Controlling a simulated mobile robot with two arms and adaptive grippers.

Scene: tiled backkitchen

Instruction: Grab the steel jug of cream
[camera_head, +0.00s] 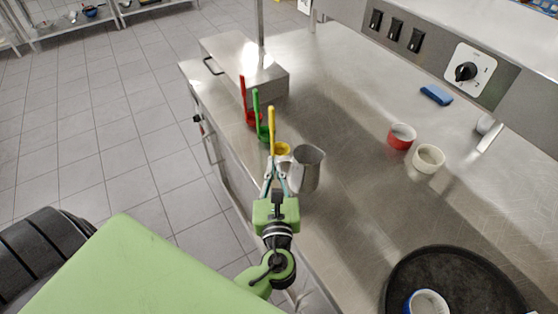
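The steel jug (309,171) stands upright on the steel counter, near its left edge. Its inside is too small to make out, so I cannot tell if cream is in it. My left gripper (275,165) reaches in from below, with its fingertips just left of the jug. The fingers look drawn in towards each other. I cannot tell whether they touch the jug or hold its handle, which I cannot make out. My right gripper is not in view.
Yellow (282,149), green (264,131) and red (252,117) long-handled scoops stand close behind. A steel box (262,76) is beyond them. Red (401,136) and cream-coloured (428,158) cups, a blue sponge (436,95) and a black round tray (470,275) lie right. The mid-counter is clear.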

